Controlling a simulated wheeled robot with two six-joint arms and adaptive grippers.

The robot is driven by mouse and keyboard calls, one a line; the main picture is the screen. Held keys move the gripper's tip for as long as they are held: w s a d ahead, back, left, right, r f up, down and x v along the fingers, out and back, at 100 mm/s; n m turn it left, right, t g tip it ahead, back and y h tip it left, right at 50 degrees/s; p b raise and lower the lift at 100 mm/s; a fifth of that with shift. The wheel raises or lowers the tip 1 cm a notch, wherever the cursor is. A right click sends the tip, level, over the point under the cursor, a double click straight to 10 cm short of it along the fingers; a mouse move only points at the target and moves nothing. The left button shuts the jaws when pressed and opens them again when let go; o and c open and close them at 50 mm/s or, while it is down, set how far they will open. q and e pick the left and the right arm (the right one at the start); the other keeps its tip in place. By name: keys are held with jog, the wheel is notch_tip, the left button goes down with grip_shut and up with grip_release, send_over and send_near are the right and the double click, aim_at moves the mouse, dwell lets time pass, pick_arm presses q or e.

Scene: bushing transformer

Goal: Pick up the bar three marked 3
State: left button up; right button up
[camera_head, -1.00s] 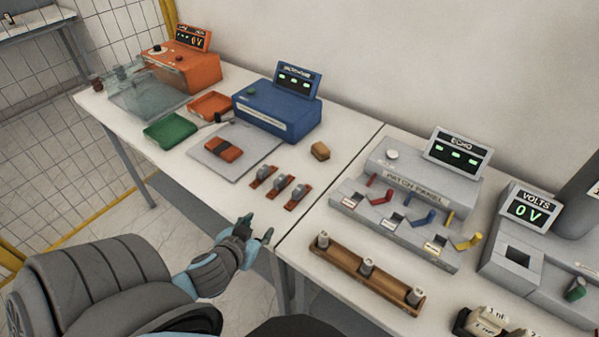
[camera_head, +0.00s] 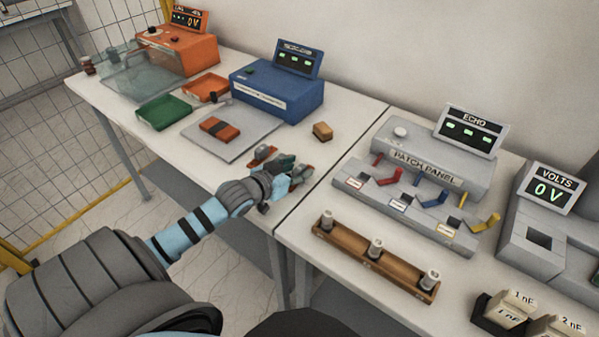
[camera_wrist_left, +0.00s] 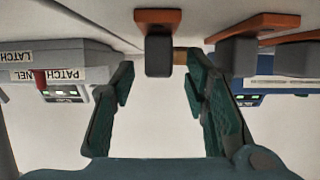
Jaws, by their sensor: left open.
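Several orange bars with grey handles lie in a row on the left table; I cannot read a 3 on any of them. In the head view the left bar (camera_head: 262,153) is partly clear, and my left gripper (camera_head: 290,172) covers much of the others. In the left wrist view, which appears upside down, one bar (camera_wrist_left: 158,22) lies ahead with its grey handle between the open fingers of my left gripper (camera_wrist_left: 160,78), which look empty. Two more bars (camera_wrist_left: 245,25) lie to the right there. My right gripper is not in view.
A grey patch panel (camera_head: 420,185) and a wooden rack (camera_head: 350,251) with grey pegs stand on the right table. A blue box (camera_head: 270,100), a grey plate (camera_head: 205,145) and a small brown block (camera_head: 322,131) are behind the bars.

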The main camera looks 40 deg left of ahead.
pick_arm(q)
jog(key=shift+x, duration=0.8)
jog(key=shift+s, duration=0.1)
grip_shut()
jog(key=shift+r, duration=0.1)
